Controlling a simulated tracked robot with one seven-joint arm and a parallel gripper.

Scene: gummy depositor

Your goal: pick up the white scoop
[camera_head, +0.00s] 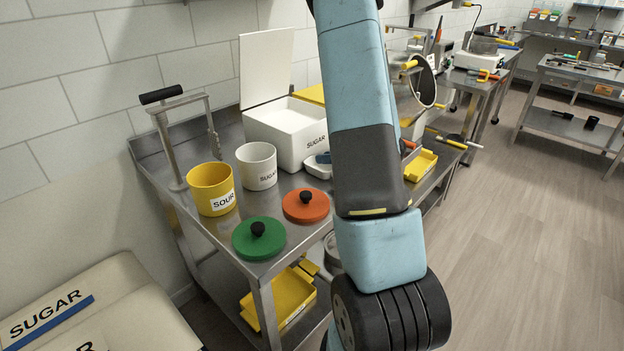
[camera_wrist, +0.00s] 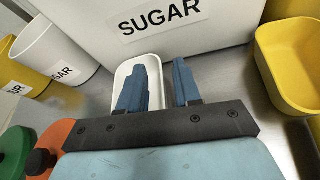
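The white scoop (camera_head: 317,170) looks like a shallow white tray-shaped piece on the steel table, just in front of the sugar bin. In the wrist view the white scoop (camera_wrist: 124,72) lies beyond and partly behind my left finger. Its handle is not clearly seen. My gripper (camera_wrist: 167,62) has two blue fingers with a narrow gap between them and nothing visible in the gap. The fingers point toward the sugar bin, the left one overlapping the scoop in the picture. Contact cannot be told. In the head view my arm hides most of the gripper.
The white sugar bin (camera_head: 282,127) with raised lid stands behind. A white sugar pot (camera_head: 256,168), yellow sour pot (camera_head: 209,187), orange lid (camera_head: 306,206) and green lid (camera_head: 258,239) are left. A yellow tray (camera_wrist: 292,62) is right.

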